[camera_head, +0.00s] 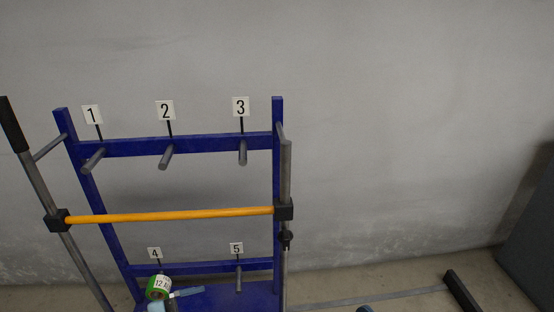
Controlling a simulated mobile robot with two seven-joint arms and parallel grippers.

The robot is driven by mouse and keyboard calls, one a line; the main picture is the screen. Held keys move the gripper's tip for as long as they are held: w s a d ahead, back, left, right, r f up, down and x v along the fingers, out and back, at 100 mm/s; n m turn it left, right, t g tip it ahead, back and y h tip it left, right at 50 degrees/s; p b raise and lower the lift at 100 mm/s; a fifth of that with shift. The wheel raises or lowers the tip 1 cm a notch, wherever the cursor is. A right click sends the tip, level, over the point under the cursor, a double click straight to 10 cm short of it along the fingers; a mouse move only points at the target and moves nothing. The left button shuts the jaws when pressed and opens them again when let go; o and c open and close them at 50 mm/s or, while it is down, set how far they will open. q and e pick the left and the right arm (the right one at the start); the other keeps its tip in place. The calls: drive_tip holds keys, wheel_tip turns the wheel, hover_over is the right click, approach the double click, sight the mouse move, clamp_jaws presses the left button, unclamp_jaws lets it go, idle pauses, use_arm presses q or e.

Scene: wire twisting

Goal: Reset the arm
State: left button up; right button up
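Neither of my grippers can be made out in the head view. A blue rack (200,146) stands before the wall, with pegs under the labels 1 (92,115), 2 (165,110) and 3 (241,107) on its upper bar. These three pegs are bare. Lower down are the labels 4 (154,253) and 5 (237,249). A green roll marked 12 (159,287) is at the peg under label 4, with light blue pieces (187,293) beside it. The peg under label 5 (238,280) looks bare.
An orange bar (170,215) crosses the rack's front between grey side poles with black clamps. A black-ended grey piece (462,291) lies low at right. A dark grey block (530,240) stands at the right edge. The wall area right of the rack is clear.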

use_arm(q)
drive_tip(key=s+r+n+t+y, duration=0.5)
drive_tip(key=s+r+n+t, duration=0.25)
drive_tip(key=s+n, duration=0.5)
drive_tip(key=w+d+r+n+t+y+p, duration=0.1)
drive_tip(key=w+d+r+n+t, duration=0.1)
drive_tip(key=r+n, duration=0.15)
drive_tip(key=w+d+r+n+t+y+p, duration=0.1)
drive_tip(key=d+r+n+t, duration=0.15)
drive_tip(key=r, duration=0.25)
drive_tip(key=s+a+r+g+y+p, duration=0.4)
drive_tip(key=a+r+g+y+p, duration=0.1)
drive_tip(key=p, duration=3.1)
drive_tip(key=a+g+y, duration=0.1)
drive_tip(key=a+g, duration=0.1)
drive_tip(key=shift+a+p, duration=0.35)
drive_tip(key=shift+a, duration=0.05)
use_arm(e)
drive_tip(key=s+d+r+g+h, duration=0.4)
drive_tip(key=d+r+g+h, duration=0.2)
drive_tip(key=d+r, duration=0.1)
drive_tip(key=shift+d+r, duration=0.2)
drive_tip(key=shift+d, duration=0.3)
